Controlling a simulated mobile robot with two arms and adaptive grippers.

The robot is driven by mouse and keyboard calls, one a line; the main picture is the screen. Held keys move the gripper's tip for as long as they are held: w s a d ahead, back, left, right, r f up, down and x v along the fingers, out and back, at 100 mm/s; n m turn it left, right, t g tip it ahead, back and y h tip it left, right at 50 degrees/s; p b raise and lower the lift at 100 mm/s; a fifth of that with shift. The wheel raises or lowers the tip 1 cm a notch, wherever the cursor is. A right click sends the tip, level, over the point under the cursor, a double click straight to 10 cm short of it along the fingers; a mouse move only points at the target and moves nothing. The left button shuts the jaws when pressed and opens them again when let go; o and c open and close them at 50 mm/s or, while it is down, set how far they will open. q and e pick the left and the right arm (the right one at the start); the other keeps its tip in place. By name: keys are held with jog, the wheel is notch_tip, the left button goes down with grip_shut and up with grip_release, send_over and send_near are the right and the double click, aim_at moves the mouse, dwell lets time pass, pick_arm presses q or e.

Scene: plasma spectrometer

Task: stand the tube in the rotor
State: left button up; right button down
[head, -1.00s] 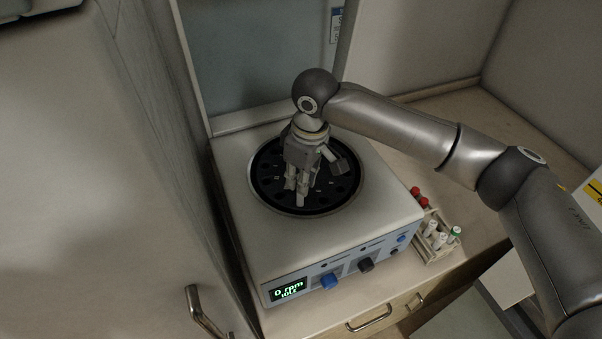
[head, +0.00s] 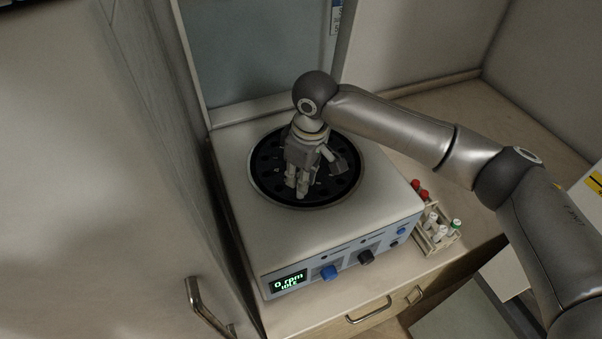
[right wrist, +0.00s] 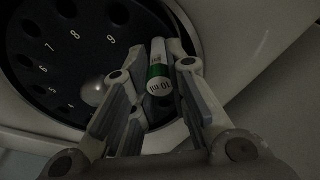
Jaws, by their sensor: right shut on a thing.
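The black rotor (head: 343,187) with numbered holes sits in the round opening of the white centrifuge (head: 385,200). My right gripper (head: 296,189) points down over the front half of the rotor. My left gripper is not in view.
A rack (head: 440,248) with several capped tubes, red, white and green, stands on the counter right of the centrifuge. The display (head: 288,282) reads 0 rpm. A wall panel stands close behind, and a grey cabinet is at the left. Free counter (head: 470,130) lies behind my right arm.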

jog(key=shift+f, duration=0.65)
jog(key=shift+f, duration=0.2)
jog(key=c, duration=1.3)
grip_release()
jog(key=r, duration=0.8)
jog(key=d+r, duration=0.1)
jog(key=r, duration=0.3)
jog(key=shift+s+d, duration=0.1)
jog(key=shift+s, duration=0.3)
